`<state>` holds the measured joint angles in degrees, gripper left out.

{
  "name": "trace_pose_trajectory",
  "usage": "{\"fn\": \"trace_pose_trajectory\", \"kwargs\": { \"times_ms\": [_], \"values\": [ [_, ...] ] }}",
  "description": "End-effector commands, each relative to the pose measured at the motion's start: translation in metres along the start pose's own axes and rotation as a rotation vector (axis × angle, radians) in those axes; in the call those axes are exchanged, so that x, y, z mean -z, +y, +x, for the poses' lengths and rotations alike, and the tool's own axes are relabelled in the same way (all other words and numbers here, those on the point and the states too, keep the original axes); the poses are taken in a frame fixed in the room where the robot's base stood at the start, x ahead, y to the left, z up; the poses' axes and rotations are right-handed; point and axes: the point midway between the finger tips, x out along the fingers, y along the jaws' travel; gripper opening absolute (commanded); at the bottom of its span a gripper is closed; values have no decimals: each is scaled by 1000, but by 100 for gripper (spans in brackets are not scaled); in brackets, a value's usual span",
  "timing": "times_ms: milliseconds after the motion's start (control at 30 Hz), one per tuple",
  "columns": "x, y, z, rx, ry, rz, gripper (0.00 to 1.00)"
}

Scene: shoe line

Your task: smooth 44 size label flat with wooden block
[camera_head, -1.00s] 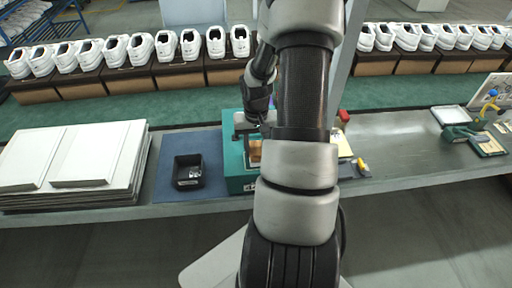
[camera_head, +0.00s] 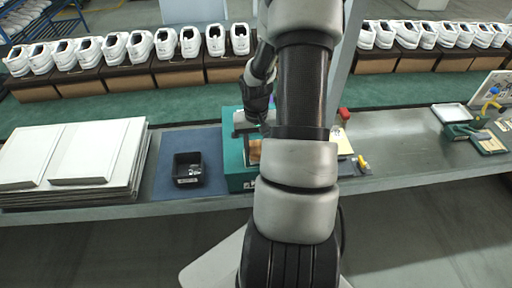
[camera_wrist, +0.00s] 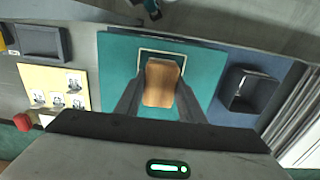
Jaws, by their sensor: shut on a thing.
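The wooden block (camera_wrist: 161,84) is held between the two fingers of my gripper (camera_wrist: 160,100) in the wrist view. It is over a pale-outlined rectangle on the top of a teal box (camera_wrist: 205,67). Whether the block touches that surface I cannot tell. In the head view the block (camera_head: 255,148) shows partly beside my arm, above the teal box (camera_head: 234,170). A yellow sheet (camera_wrist: 45,78) with several small printed labels lies left of the teal box in the wrist view. The numbers are too small to read, and the 44 label cannot be made out.
A black bin (camera_head: 187,168) stands on a blue mat (camera_head: 212,150), left of the teal box. Stacked white boards (camera_head: 75,155) lie further left. A red knob (camera_wrist: 22,122) sits beside the yellow sheet.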

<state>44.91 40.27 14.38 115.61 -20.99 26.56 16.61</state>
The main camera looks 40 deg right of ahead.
Motion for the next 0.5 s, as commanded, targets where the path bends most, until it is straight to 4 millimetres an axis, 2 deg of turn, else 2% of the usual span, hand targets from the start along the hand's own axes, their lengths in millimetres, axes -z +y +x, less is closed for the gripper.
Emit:
{"fn": "trace_pose_trajectory", "kwargs": {
  "times_ms": [500],
  "values": [
    [0,0,8,0,0,0,18]
  ]
}}
